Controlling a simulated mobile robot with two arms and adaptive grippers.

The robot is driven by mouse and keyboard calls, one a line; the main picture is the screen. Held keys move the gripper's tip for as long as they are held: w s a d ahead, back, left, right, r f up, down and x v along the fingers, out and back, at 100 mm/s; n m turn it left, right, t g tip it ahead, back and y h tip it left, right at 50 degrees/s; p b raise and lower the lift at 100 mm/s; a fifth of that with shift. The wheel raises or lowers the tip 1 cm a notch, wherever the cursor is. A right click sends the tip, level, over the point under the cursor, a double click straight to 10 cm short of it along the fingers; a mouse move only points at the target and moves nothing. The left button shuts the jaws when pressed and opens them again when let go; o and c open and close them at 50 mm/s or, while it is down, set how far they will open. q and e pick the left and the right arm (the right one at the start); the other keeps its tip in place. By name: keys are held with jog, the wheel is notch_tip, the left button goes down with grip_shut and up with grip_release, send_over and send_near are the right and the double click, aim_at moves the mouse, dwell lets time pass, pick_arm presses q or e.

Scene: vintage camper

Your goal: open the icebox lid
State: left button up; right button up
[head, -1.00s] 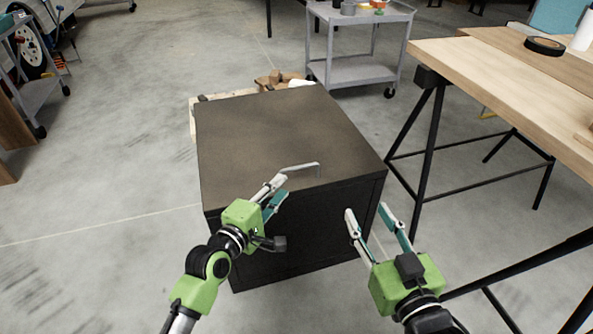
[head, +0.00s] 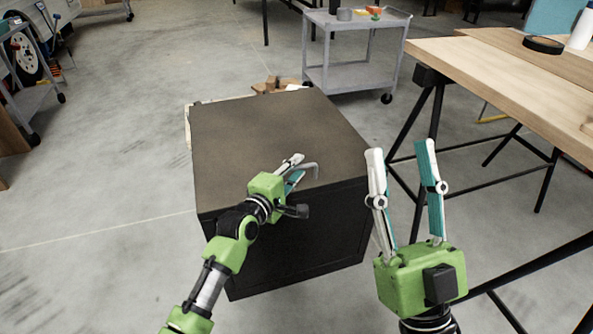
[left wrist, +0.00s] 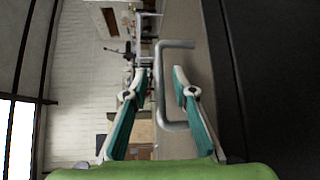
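The icebox (head: 300,245) is a dark box on the floor with a flat brown lid (head: 255,135), which is shut. A thin grey bar handle (head: 315,167) is near the lid's front edge. My left gripper (head: 297,166) is open at the handle, partly covering it. In the left wrist view the handle (left wrist: 160,100) is a U-shaped bar, its long side appearing between the open fingers (left wrist: 163,72). I cannot tell whether they touch it. My right gripper (head: 400,148) is open and empty, raised to the right of the icebox.
A wooden-topped table (head: 500,85) on black trestle legs stands at the right. A grey cart (head: 350,75) stands behind the icebox, with wooden pieces (head: 275,85) nearer the box. The floor to the left of the icebox is clear.

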pick_arm(q)
jog(key=shift+w+d, duration=0.15)
jog(key=shift+w, duration=0.1)
grip_shut()
jog(key=shift+r, duration=0.1)
